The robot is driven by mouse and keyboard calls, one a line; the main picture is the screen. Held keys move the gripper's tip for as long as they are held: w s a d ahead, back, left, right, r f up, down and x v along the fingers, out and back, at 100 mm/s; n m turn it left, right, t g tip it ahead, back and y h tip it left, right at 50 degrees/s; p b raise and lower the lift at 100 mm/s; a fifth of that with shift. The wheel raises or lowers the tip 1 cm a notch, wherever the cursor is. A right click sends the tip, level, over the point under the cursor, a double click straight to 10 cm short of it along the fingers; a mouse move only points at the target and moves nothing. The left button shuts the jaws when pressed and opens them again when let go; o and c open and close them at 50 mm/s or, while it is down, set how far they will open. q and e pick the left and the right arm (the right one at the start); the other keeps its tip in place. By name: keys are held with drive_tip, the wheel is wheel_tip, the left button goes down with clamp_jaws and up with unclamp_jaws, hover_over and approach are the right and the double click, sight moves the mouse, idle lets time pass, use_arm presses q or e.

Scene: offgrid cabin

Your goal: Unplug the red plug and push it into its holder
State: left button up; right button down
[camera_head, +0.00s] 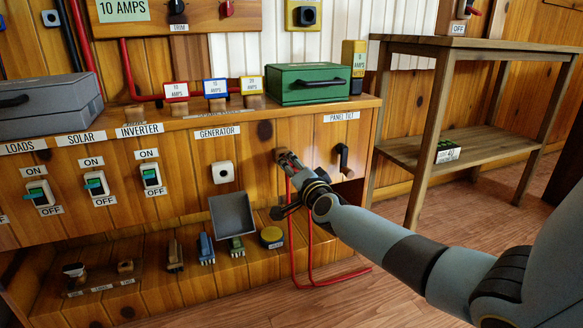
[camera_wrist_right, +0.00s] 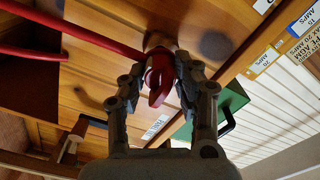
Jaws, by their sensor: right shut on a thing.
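The red plug (camera_wrist_right: 158,82) sits between the fingers of my right gripper (camera_wrist_right: 162,75) in the right wrist view. Its far end is close against a round wooden piece (camera_wrist_right: 157,45) on the panel; I cannot tell whether it is seated in it. In the head view my right gripper (camera_head: 287,160) is at the cabinet front, and its fingers mostly hide the plug. A red cable (camera_head: 292,235) hangs from there in a loop to the floor. A white socket (camera_head: 222,172) under the GENERATOR label is empty. My left gripper is not in view.
A dark crank handle (camera_head: 343,158) sticks out right of my gripper. A green case (camera_head: 308,84) stands on top.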

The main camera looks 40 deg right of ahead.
drive_tip(key=shift+b+x, duration=0.45)
drive_tip(key=shift+x, duration=0.9)
drive_tip(key=c, duration=0.9)
unclamp_jaws()
drive_tip(key=v, duration=1.2)
